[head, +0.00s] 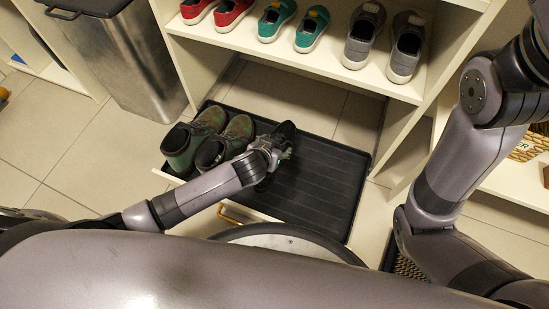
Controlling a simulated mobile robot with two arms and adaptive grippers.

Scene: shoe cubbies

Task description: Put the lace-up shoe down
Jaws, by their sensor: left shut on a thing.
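My left gripper (284,151) is over the black ribbed tray (325,190) on the floor, right of a pair of green-brown boots. It is shut on a dark shoe (286,130), which I take to be the lace-up shoe. The gripper and forearm hide most of this shoe, so its laces do not show. One dark end sticks out beyond the gripper. I cannot tell whether its sole touches the tray. My right gripper is out of view; only the right arm shows at the right.
The green-brown boots (202,140) stand at the tray's left end, close to my left forearm. A cream shelf (300,62) above the tray holds red, teal and grey shoes. A metal bin (118,62) stands at the upper left. The tray's right part is bare.

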